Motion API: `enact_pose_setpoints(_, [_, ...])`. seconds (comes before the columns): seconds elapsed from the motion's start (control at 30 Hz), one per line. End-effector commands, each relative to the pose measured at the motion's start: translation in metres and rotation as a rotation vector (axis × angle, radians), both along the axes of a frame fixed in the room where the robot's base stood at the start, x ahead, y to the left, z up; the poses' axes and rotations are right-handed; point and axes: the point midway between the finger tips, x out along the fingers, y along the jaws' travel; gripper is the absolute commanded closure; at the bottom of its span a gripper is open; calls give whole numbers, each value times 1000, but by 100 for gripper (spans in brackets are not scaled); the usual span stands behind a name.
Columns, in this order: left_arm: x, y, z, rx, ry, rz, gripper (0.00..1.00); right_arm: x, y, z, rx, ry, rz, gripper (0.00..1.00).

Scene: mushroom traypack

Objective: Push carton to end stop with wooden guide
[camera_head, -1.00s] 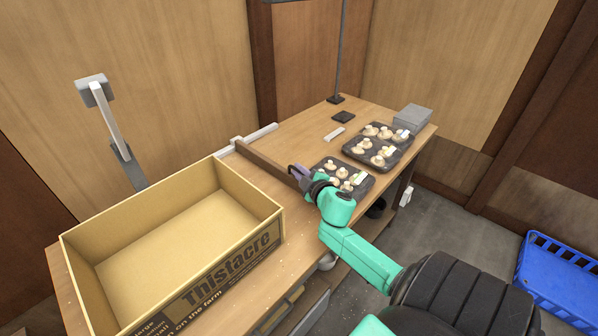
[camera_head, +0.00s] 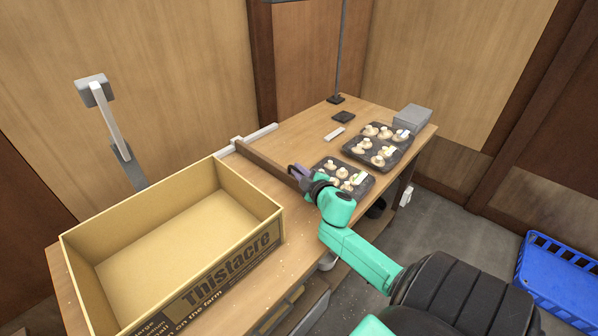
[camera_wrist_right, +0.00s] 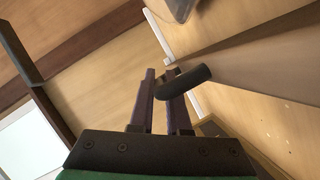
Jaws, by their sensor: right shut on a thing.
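The carton (camera_head: 210,262) is a large open tan box with "Thistacre" on its front, empty inside, at the left of the bench in the head view. The wooden guide (camera_head: 262,160) is a long brown bar lying across the bench just right of the carton, with a narrow strip of bench seen between them. My right gripper (camera_head: 298,172) is at the guide's near end. In the right wrist view, its purple fingers (camera_wrist_right: 163,95) are shut on the guide's dark round handle (camera_wrist_right: 185,82). I cannot pick out the end stop. My left gripper is not in view.
A pale rail (camera_head: 262,132) runs along the bench's back edge. Two dark trays of mushrooms (camera_head: 374,167) (camera_head: 408,139) stand right of the guide, the nearer close to my right gripper. A grey box (camera_head: 413,117) sits at the far right end. A blue crate (camera_head: 560,262) is on the floor.

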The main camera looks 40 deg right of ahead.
Motion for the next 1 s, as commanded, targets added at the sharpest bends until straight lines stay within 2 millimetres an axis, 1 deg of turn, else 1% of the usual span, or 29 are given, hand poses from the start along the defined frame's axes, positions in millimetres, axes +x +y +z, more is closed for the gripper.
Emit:
enact_pose_setpoints(0.37, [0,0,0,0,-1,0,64,0,0,-1,1,2,0,100])
enact_pose_setpoints(0.47, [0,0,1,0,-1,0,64,-1,4,-1,2,3,0,100])
enact_pose_setpoints(0.57, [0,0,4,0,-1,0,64,-2,19,-2,5,3,2,100])
enact_pose_setpoints(0.7, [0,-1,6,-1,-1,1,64,-5,51,-2,7,2,1,100])
enact_pose_setpoints(0.8, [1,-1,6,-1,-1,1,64,-6,69,-3,6,3,1,100])
enact_pose_setpoints(0.9, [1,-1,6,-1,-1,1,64,-7,79,-2,3,3,1,100])
enact_pose_setpoints(1.0, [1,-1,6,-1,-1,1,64,-7,80,-2,1,3,0,100])
